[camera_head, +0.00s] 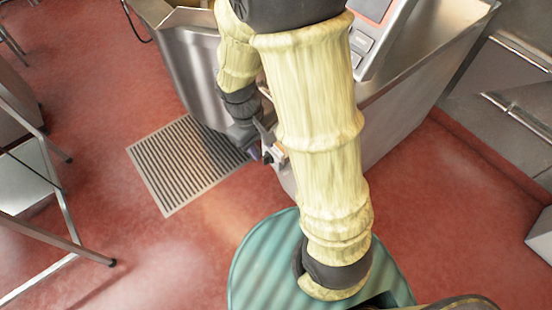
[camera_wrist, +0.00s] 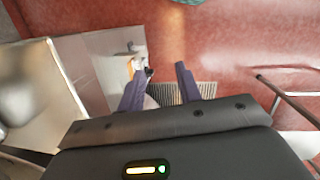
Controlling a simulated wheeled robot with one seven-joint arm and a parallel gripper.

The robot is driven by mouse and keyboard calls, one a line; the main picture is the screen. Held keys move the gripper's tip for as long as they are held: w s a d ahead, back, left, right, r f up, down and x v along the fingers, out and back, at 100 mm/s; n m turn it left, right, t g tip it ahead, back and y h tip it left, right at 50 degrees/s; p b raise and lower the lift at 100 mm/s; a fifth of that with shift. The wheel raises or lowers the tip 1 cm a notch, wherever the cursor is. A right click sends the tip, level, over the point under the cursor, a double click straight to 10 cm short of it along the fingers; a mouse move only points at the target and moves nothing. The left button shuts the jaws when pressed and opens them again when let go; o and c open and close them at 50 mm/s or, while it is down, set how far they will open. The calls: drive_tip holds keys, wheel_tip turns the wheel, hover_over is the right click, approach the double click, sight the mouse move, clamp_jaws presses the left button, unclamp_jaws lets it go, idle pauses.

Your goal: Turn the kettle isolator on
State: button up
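The steel kettle (camera_head: 190,60) stands behind my arm in the head view, and its metal side panel (camera_wrist: 100,65) shows at left in the wrist view. A small isolator (camera_wrist: 131,67), yellow-orange with a dark part on its right, is mounted on that panel. My gripper (camera_wrist: 161,68) has its two dark purple fingers apart with nothing clearly held. The left fingertip is close to the isolator and overlaps its lower edge in view; I cannot tell if they touch. In the head view my gripper (camera_head: 262,154) is low beside the kettle, partly hidden by my arm.
A floor drain grate (camera_head: 182,165) lies left of the gripper and also shows behind the fingers in the wrist view (camera_wrist: 168,94). A metal-legged frame (camera_head: 60,200) stands at far left. Red floor (camera_head: 150,255) is clear between. Pipes (camera_head: 515,112) run at right.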

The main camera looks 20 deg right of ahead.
drive_tip(key=w+a+f+n+t+h+b, duration=0.2)
drive_tip(key=a+f+n+h+b, duration=0.2)
drive_tip(key=f, duration=0.6)
drive_tip(key=w+a+f+n+t+h+b, duration=0.2)
drive_tip(key=a+f+n+h+b, duration=0.3)
drive_tip(key=f, duration=0.5)
drive_tip(key=w+a+f+n+t+h+b, duration=0.2)
drive_tip(key=f+n+h+b, duration=0.4)
drive_tip(key=f, duration=0.4)
drive_tip(key=shift+w+a+f+n+t+b, duration=0.3)
drive_tip(key=shift+w+a+n+b, duration=0.45)
drive_tip(key=shift+a+b, duration=0.4)
drive_tip(key=p, duration=0.2)
approach(267, 159)
drive_tip(key=x, duration=0.7)
drive_tip(key=shift+w+f, duration=0.3)
drive_tip(key=shift+f, duration=0.1)
clamp_jaws()
